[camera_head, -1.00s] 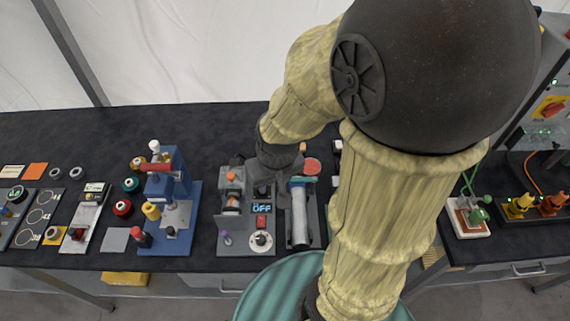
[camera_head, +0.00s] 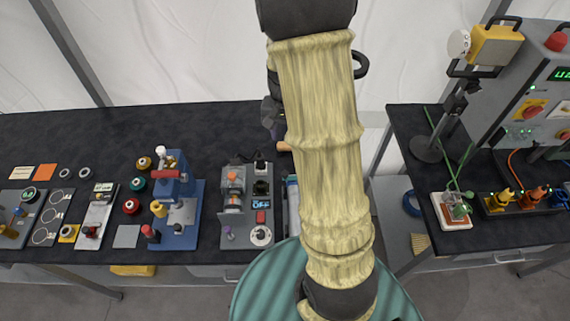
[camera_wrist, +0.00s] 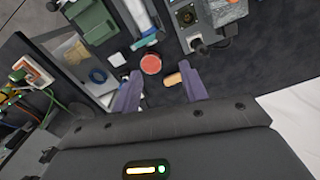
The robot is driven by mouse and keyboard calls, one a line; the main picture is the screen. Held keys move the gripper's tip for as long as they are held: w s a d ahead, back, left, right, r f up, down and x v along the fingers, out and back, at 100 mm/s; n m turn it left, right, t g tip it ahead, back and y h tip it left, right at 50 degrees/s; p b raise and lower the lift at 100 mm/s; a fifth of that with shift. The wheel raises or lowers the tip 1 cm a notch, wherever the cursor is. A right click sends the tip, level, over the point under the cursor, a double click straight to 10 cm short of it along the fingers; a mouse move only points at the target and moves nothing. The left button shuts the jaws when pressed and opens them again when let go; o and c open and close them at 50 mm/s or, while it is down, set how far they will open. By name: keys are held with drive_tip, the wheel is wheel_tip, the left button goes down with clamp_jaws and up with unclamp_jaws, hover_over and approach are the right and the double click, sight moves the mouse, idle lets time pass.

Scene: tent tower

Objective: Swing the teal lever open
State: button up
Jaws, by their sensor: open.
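The device with a pale tube (camera_head: 293,207) stands at the front of the left bench, mostly hidden by my arm in the head view. In the wrist view its tube (camera_wrist: 139,18) lies at the top, with a small teal part (camera_wrist: 146,43) at its near end that looks like the lever; its exact position is hard to tell. My gripper (camera_wrist: 161,90) is open and empty, fingers apart, over the dark bench. It is apart from the teal part.
A red disc (camera_wrist: 150,64), a tan handle-like piece (camera_wrist: 172,79) and a white block (camera_wrist: 116,59) lie near my fingertips. A grey switch panel (camera_head: 236,236) stands left of the tube. A blue press (camera_head: 178,215) is farther left. A gap separates the right bench (camera_head: 440,239).

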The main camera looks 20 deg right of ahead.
sight(285, 173)
wheel_tip(285, 173, down, 18)
drive_tip(key=p, duration=0.4)
drive_tip(key=shift+r, duration=0.25)
idle(0.5)
clamp_jaws()
